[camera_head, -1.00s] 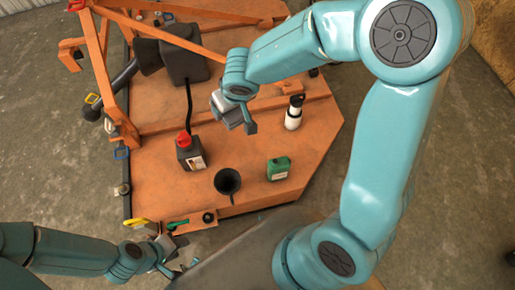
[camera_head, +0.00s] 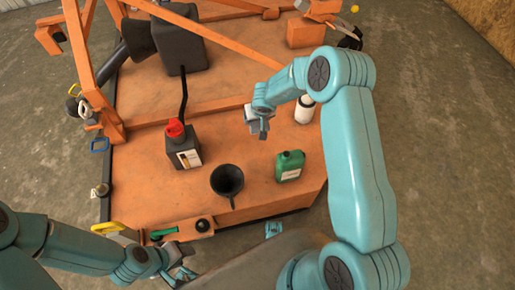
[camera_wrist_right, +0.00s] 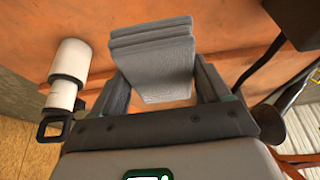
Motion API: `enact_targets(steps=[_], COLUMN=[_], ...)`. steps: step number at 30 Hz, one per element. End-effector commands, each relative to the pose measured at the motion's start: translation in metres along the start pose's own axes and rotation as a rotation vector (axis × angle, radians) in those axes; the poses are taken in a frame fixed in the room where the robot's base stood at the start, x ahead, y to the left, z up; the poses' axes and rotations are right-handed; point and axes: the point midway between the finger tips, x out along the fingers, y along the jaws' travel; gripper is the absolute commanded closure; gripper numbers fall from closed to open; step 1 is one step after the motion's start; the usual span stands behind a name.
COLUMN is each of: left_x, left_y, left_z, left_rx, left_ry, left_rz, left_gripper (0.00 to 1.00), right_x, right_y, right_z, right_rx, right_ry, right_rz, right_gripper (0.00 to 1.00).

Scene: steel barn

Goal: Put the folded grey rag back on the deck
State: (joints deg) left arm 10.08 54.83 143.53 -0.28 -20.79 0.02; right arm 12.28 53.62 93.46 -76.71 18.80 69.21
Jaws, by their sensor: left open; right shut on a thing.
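The folded grey rag (camera_wrist_right: 152,62) is a stack of flat layers in the right wrist view. My right gripper (camera_head: 258,127) is shut on it, with one finger on each side. In the head view the right gripper is over the orange deck (camera_head: 140,190), between the black can and the white bottle. Orange deck (camera_wrist_right: 215,28) also shows behind the rag in the wrist view; I cannot tell how large the gap is. My left gripper (camera_head: 180,274) is open and empty by the deck's near edge.
A white bottle (camera_head: 304,111), green can (camera_head: 289,166), black funnel (camera_head: 227,181) and red-capped black can (camera_head: 184,150) stand on the deck. An orange tool tray (camera_head: 178,230) is at the near edge. Orange frame bars cross the far left. Deck between the can and funnel is bare.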

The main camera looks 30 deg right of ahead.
Motion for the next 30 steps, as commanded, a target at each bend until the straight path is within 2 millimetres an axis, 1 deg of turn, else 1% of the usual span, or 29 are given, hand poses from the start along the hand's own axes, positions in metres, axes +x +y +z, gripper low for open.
enact_targets(steps=[1, 3, 9, 12, 15, 20, 24, 27, 30], left_x=[0.009, 0.016, 0.033, 0.037, 0.040, 0.042, 0.048, 0.051, 0.049], left_y=[-0.003, -0.006, -0.012, -0.013, -0.014, -0.015, -0.018, -0.019, -0.019], left_z=[0.000, 0.000, -0.001, -0.001, -0.001, -0.001, -0.002, -0.003, -0.003], left_rx=[0.000, 0.000, 0.000, 0.000, 0.000, -0.001, -0.003, -0.005, -0.006], left_ry=[0.000, 0.000, 0.000, 0.000, 0.000, 0.001, 0.003, 0.005, 0.005], left_rz=[0.000, 0.000, 0.000, 0.000, 0.000, 0.000, 0.000, -0.001, -0.001], left_gripper=[0.57, 0.57, 0.57, 0.57, 0.57, 0.57, 0.57, 0.57, 0.57], right_x=[0.019, 0.039, 0.092, 0.111, 0.122, 0.132, 0.154, 0.165, 0.165], right_y=[0.000, 0.000, 0.000, 0.000, 0.000, 0.000, 0.000, 0.000, 0.000], right_z=[0.010, 0.018, 0.039, 0.047, 0.051, 0.055, 0.065, 0.069, 0.068], right_rx=[-0.001, -0.001, 0.002, 0.002, 0.002, 0.002, 0.002, 0.002, 0.003], right_ry=[-0.006, -0.006, -0.005, -0.004, -0.003, -0.003, -0.004, -0.003, -0.001], right_rz=[0.000, 0.000, 0.001, 0.001, 0.001, 0.001, 0.000, 0.000, 0.000], right_gripper=[0.48, 0.48, 0.48, 0.48, 0.48, 0.48, 0.48, 0.48, 0.48])
